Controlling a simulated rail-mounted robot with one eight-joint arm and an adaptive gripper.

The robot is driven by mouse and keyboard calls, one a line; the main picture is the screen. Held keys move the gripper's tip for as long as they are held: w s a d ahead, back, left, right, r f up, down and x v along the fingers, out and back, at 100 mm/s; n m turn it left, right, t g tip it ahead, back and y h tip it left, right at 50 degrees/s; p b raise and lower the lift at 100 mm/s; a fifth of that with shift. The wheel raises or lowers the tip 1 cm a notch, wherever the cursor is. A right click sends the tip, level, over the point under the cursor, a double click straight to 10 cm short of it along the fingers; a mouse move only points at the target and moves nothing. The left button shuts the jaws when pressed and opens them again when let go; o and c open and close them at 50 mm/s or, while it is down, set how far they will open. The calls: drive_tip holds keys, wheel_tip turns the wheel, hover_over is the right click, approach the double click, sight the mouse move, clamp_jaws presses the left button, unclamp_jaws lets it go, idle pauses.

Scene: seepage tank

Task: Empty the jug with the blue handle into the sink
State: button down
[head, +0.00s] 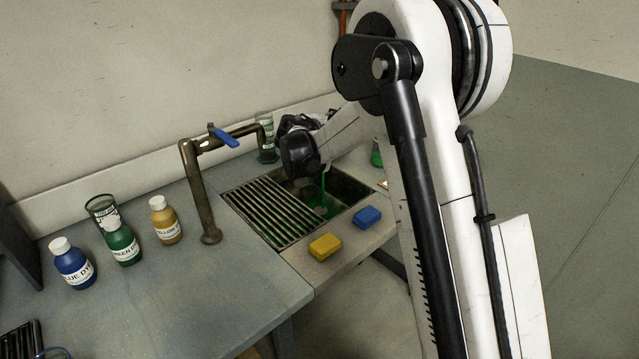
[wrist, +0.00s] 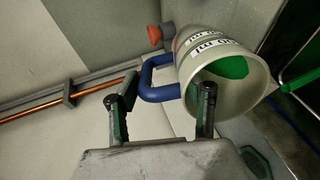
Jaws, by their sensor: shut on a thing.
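The jug (wrist: 232,90) with the blue handle (wrist: 147,80) shows in the wrist view, tipped over, with green liquid inside. My gripper (wrist: 166,88) is shut on the jug, its fingers on either side of the handle. In the head view my gripper (head: 300,150) is above the far part of the sink and hides most of the jug. A thin green stream falls below it into the sink (head: 350,187), where green liquid shows on the bottom.
A slatted rack (head: 268,212) covers the sink's left part. A tap (head: 196,190) with a blue lever stands left of it. Yellow (head: 325,246) and blue (head: 367,216) sponges lie on the front edge. Dye bottles (head: 122,245) stand on the left counter. A clear vessel (head: 266,130) stands behind.

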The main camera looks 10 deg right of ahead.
drive_tip(key=shift+s+a+f+t+h+b, duration=0.2)
drive_tip(key=shift+s+a+b, duration=0.2)
drive_tip(key=shift+b, duration=0.15)
drive_tip(key=shift+s+a+f+t+h+b, duration=0.1)
drive_tip(key=shift+s+a+t+h+b, duration=0.2)
drive_tip(key=shift+b, duration=0.25)
drive_tip(key=shift+s+a, duration=0.2)
drive_tip(key=shift+s, duration=0.05)
drive_tip(key=shift+s+b, duration=0.1)
drive_tip(key=shift+b, duration=0.3)
drive_tip(key=shift+s+a+f+t+h+b, duration=0.4)
drive_tip(key=shift+t+h+b, duration=0.1)
drive_tip(key=shift+b, duration=0.55)
drive_tip(key=shift+s+a+f+b, duration=0.15)
drive_tip(key=shift+a+b, duration=0.05)
drive_tip(key=shift+b, duration=0.35)
